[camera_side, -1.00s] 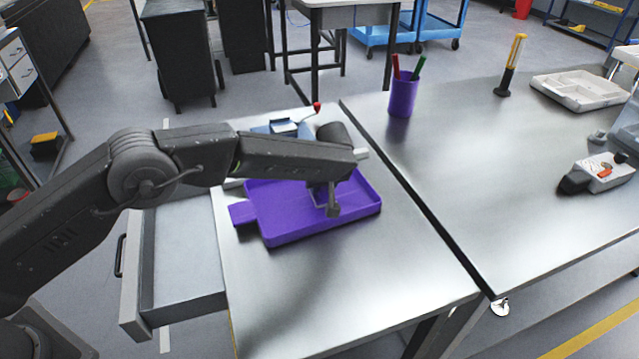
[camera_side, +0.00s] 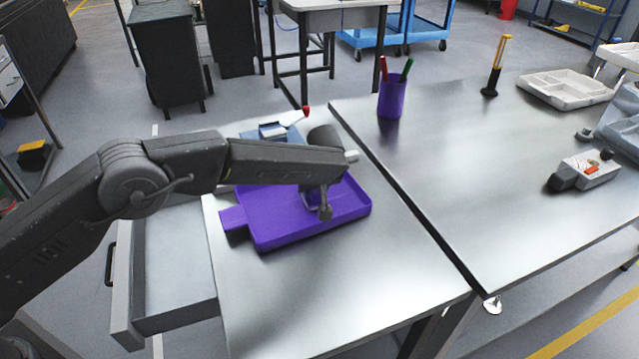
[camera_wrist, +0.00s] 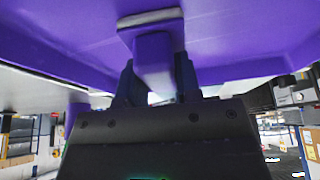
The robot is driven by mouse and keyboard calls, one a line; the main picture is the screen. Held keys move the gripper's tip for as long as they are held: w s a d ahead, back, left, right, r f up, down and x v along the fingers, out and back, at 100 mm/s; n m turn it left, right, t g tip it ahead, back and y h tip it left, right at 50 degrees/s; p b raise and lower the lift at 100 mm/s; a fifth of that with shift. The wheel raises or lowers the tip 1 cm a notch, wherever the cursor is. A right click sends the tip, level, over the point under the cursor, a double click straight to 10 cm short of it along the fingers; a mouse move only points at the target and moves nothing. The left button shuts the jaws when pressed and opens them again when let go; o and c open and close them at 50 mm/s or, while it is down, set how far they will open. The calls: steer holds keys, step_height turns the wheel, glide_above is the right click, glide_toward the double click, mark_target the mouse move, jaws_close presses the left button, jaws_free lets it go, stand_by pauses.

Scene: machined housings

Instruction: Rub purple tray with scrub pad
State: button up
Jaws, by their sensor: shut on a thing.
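The purple tray (camera_side: 285,232) lies on the metal table, with a short handle at its left end. In the side view my gripper (camera_side: 323,207) points down inside the tray, towards its right half. In the wrist view the tray (camera_wrist: 240,35) fills the top. There my gripper (camera_wrist: 155,85) is shut on the scrub pad (camera_wrist: 153,52) by its block-like purple handle. The pad's flat, pale-edged base faces the tray floor and looks close against it; I cannot tell whether it touches. In the side view my wrist and fingers mostly hide the pad.
A blue item with a red-tipped lever (camera_side: 268,132) stands just behind the tray. A purple cup (camera_side: 392,98) with pens stands on the adjoining table, beyond a dark gap. An open drawer (camera_side: 175,265) juts out at left. The table in front of the tray is clear.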

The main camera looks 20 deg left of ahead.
steer(key=shift+s+a, duration=0.55)
steer(key=shift+s, duration=0.1)
step_height(320, 180, up, 8)
steer(key=shift+r, duration=0.1)
stand_by(0.6)
